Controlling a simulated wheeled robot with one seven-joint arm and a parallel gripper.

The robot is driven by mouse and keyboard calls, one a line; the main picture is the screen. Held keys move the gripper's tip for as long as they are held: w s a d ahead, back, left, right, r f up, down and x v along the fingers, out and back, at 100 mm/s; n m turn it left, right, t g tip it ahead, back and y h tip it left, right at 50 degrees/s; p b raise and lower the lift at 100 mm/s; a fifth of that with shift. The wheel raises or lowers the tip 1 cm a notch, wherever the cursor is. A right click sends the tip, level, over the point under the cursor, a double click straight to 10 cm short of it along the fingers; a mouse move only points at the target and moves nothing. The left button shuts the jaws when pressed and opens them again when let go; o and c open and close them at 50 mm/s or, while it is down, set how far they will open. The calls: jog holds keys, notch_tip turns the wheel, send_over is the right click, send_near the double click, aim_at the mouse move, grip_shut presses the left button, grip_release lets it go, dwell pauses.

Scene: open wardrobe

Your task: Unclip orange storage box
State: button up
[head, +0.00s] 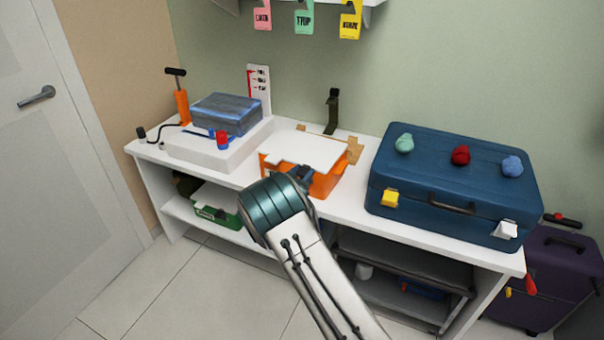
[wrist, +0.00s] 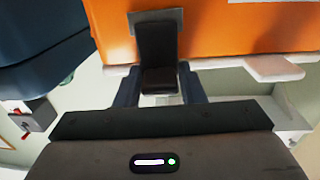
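The orange storage box (head: 328,186) stands on the white bench top with a flat white lid (head: 305,148) over it. In the wrist view its orange wall (wrist: 240,28) fills the top. A dark clip (wrist: 158,50) sits on a grey plate on that wall and hangs down from it. My gripper (wrist: 160,92) is close in front of the box, one finger on each side of the clip's lower end. The fingers stand apart; I cannot tell whether they touch the clip. In the head view my gripper (head: 302,176) partly hides the box front.
A blue suitcase (head: 400,215) stands right of the box. A white block (head: 185,150) carrying a grey-blue case (head: 228,113) is on the left, beside an orange pump (head: 182,106). Tan pieces (head: 354,150) lie close by the box. A green crate (head: 216,208) is on the lower shelf.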

jog(key=c, duration=0.3)
jog(key=shift+c, duration=0.2)
